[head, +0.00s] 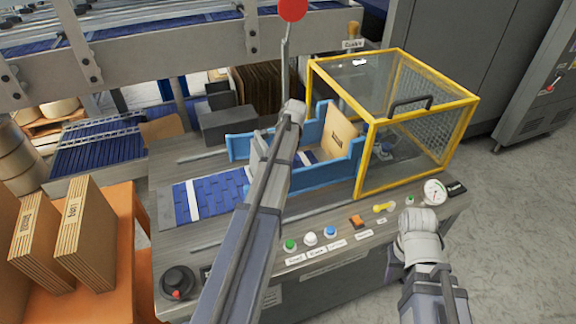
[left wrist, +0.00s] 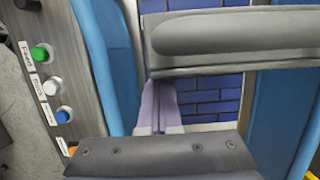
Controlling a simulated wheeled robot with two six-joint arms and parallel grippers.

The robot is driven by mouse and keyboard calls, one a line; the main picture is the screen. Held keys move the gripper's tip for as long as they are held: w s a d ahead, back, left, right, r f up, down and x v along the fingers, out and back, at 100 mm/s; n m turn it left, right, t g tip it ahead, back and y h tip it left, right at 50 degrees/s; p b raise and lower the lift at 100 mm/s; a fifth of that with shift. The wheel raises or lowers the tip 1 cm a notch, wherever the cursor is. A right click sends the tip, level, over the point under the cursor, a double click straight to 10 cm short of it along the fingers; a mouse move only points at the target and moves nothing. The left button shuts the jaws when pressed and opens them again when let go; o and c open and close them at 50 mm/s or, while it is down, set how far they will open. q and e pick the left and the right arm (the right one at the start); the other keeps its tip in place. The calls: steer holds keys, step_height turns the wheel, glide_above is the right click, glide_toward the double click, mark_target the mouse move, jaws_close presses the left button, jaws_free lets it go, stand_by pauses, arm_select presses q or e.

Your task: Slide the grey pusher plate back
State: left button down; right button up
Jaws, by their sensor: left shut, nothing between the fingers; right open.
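The grey pusher plate (left wrist: 235,38) spans the top of the left wrist view, above the blue belt. In the head view its light grey edge (head: 257,146) shows beside my left arm, which hides most of it. My left gripper (left wrist: 160,82) is shut and empty, its two lilac-grey fingers side by side. Their tips are at the plate's lower edge in that view; I cannot tell whether they touch. In the head view its fingers are hidden by the arm. My right gripper (head: 418,226) is open in front of the panel, away from the plate; its fingers are hard to make out.
Blue side walls (head: 345,163) flank the belt (head: 215,195), with a cardboard piece (head: 338,132) standing between them. A yellow-framed guard (head: 418,118) stands on the right. Buttons (head: 310,238) line the front edge. Flat cartons (head: 85,235) stand at the left.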

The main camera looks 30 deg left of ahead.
arm_select(q)
steer(key=s+a, duration=2.2)
steer(key=s, duration=0.4)
steer(key=shift+w, duration=0.1)
steer(key=w+d+r+p, duration=0.4)
steer(key=r+p, duration=0.5)
steer(key=shift+w+r+p, duration=0.35)
steer(key=shift+r, duration=0.05)
